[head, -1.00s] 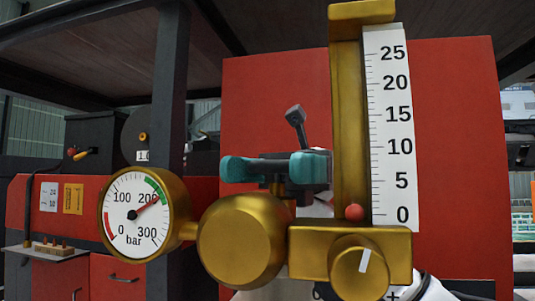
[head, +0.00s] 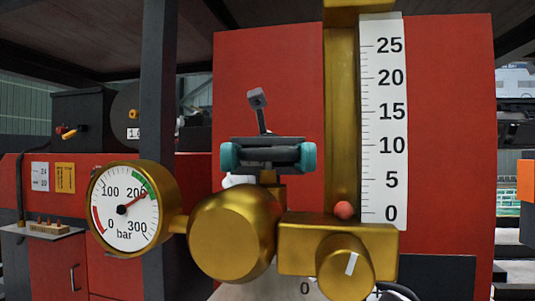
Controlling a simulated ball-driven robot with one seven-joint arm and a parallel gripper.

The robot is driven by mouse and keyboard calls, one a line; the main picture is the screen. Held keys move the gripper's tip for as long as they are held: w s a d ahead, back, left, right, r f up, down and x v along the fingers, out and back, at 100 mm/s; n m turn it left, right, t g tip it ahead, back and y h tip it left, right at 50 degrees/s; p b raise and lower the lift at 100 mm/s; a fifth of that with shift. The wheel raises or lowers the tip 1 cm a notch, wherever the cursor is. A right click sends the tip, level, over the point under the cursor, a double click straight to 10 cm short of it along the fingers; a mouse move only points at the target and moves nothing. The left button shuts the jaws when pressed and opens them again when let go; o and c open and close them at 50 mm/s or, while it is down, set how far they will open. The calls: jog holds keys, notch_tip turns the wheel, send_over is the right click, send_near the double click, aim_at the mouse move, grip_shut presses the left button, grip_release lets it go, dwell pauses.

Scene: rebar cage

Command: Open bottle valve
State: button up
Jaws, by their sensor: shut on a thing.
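The bottle valve's dark handwheel (head: 267,153) sits on a short brass stem behind the brass regulator (head: 232,232), left of the flow tube. My gripper (head: 268,157) has teal fingertips, one at each side of the dark wheel, and is shut on it. The wheel is seen nearly edge-on, so its face and the exact finger contact are hidden. The round pressure gauge (head: 128,208) has its needle near 200 bar, by the green band. The red ball (head: 344,210) rests at 0 on the white flow scale (head: 384,120).
The brass flow knob (head: 345,266) protrudes at the front, below the tube. The regulator and gauge stand between the camera and the valve. A dark post (head: 160,90) rises on the left. A red cabinet (head: 450,130) stands close behind.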

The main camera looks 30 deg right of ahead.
jog(key=shift+r, duration=0.1)
jog(key=o, duration=1)
jog(key=shift+r, duration=0.55)
jog(key=s+r+b, duration=0.1)
jog(key=s+r, duration=0.3)
jog(key=s+r+b, duration=0.1)
jog(key=s+r, duration=0.3)
jog(key=s, duration=0.1)
jog(key=s+r+b, duration=0.2)
jog(key=s+r, duration=0.1)
jog(key=s, duration=0.2)
jog(key=shift+d+r, duration=0.1)
jog(key=shift+r, duration=0.3)
